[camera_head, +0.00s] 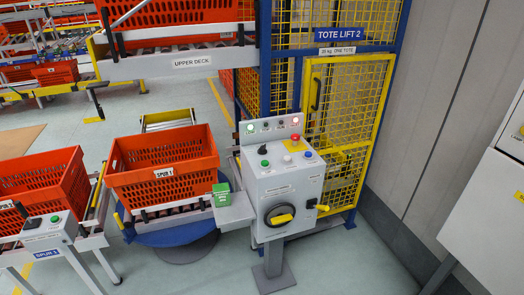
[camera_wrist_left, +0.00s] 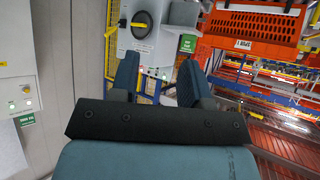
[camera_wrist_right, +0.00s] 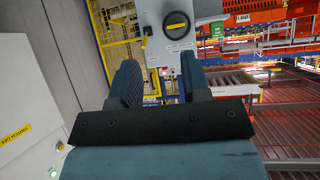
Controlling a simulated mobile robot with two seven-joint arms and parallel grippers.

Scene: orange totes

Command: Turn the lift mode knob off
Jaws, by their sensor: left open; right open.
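A grey control pedestal (camera_head: 285,185) stands in front of the yellow lift cage. Its sloped top carries a small black selector knob (camera_head: 263,149), with buttons around it. Its front carries a large black rotary switch with a yellow handle (camera_head: 281,217). Labels are too small to read, so I cannot tell which is the lift mode knob. The rotary switch also shows in the left wrist view (camera_wrist_left: 142,24) and right wrist view (camera_wrist_right: 176,25). My left gripper (camera_wrist_left: 158,66) and right gripper (camera_wrist_right: 158,66) are open, empty and apart from the pedestal. Neither shows in the head view.
Orange totes (camera_head: 165,175) sit on conveyors at the left. A shelf with a green card (camera_head: 221,194) adjoins the pedestal's left side. The mesh cage (camera_head: 345,110) is behind it. A white cabinet (camera_head: 488,220) stands at the right. Floor in front is clear.

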